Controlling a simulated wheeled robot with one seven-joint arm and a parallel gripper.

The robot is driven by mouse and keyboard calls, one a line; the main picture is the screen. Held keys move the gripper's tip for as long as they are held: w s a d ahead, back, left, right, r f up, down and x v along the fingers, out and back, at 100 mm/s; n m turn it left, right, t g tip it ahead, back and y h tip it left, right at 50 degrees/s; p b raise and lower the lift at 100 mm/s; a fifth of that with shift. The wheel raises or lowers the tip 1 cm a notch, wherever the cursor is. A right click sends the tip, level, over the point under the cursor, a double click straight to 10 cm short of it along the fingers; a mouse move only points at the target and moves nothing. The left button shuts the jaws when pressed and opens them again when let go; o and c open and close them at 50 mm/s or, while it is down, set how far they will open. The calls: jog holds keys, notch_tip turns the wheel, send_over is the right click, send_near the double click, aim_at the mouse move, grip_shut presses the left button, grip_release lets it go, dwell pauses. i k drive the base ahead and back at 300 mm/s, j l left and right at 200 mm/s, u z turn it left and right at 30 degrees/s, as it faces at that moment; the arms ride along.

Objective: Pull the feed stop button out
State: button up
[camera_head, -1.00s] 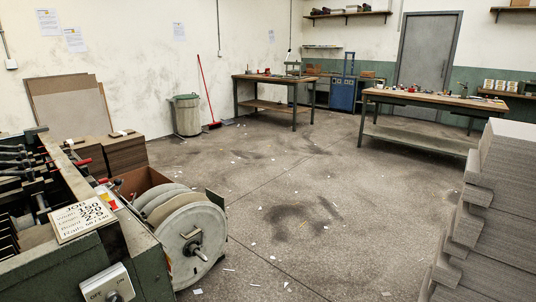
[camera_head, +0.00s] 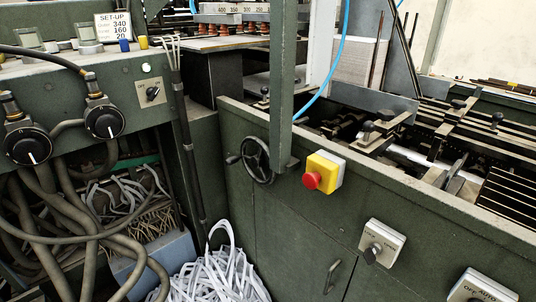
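A red mushroom button (camera_head: 312,180) sits on a yellow and pale box (camera_head: 326,168) on the front of the green machine, right of centre in the head view. I cannot tell from here whether it is pressed in or out. No label naming it as the feed stop is readable. My gripper is not in view.
A black handwheel (camera_head: 257,160) is left of the button, beside a green upright post (camera_head: 283,90). Grey boxes with dark knobs (camera_head: 381,242) are lower right. White paper strips (camera_head: 215,275) heap on the floor below. Thick hoses (camera_head: 85,220) hang at left.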

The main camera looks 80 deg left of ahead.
aim_at(310, 180)
jog(key=u, duration=1.65)
jog(key=i+l+u, duration=0.1)
jog(key=i+l, duration=0.05)
jog(key=i, duration=0.1)
